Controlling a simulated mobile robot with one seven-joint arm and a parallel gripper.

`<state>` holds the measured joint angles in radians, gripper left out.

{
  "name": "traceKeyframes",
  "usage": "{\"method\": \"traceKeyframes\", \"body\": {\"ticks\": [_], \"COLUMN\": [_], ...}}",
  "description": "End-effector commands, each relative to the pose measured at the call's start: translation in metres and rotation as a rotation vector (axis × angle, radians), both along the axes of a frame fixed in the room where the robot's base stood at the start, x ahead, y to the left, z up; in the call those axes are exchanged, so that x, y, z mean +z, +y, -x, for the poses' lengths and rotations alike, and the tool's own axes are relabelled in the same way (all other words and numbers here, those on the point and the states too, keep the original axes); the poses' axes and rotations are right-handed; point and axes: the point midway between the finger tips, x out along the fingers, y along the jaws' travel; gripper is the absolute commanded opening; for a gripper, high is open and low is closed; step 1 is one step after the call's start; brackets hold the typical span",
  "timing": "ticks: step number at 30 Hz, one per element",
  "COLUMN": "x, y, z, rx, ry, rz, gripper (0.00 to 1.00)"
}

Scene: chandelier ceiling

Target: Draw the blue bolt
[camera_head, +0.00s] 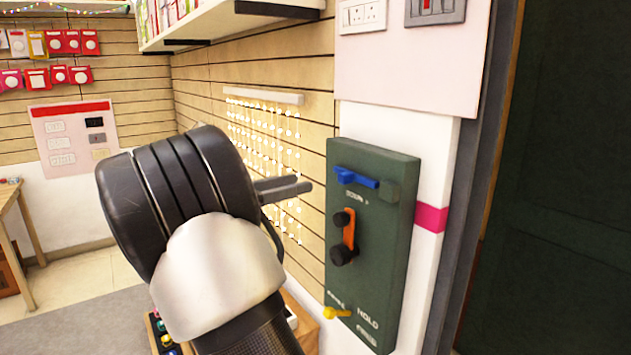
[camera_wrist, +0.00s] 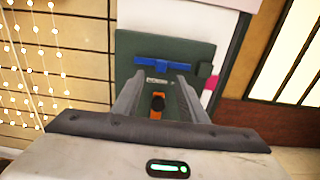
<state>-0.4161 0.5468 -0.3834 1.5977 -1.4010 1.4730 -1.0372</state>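The blue bolt (camera_head: 355,178) lies across the upper part of a dark green wall panel (camera_head: 382,255). In the head view its right end stops short of a small green block (camera_head: 390,190). In the wrist view the blue bolt (camera_wrist: 165,67) lies just beyond my fingertips, with its small handle near the middle. My gripper (camera_head: 300,186) is left of the panel, at about the bolt's height. Its two fingers are spread with nothing between them in the wrist view (camera_wrist: 158,82). They appear apart from the bolt.
Below the bolt, the panel carries an orange lever (camera_head: 349,230) with black knobs and a yellow handle (camera_head: 337,312). A dark door (camera_head: 560,190) is at right. String lights (camera_head: 262,140) hang on the slatted wall at left. A shelf (camera_head: 230,20) juts out above.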

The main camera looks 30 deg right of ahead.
Motion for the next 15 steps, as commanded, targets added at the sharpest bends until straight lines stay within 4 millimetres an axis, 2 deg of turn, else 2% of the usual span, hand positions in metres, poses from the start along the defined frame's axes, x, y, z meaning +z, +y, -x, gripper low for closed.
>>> {"method": "traceKeyframes", "body": {"ticks": [1, 6, 15], "x": [0.0, 0.0, 0.0], "y": [0.012, 0.036, 0.047], "z": [0.0, 0.002, 0.004], "rx": [0.003, 0.002, 0.0], "ry": [0.0, 0.0, 0.0], "rz": [0.0, 0.0, 0.0], "gripper": [0.39, 0.39, 0.39]}}
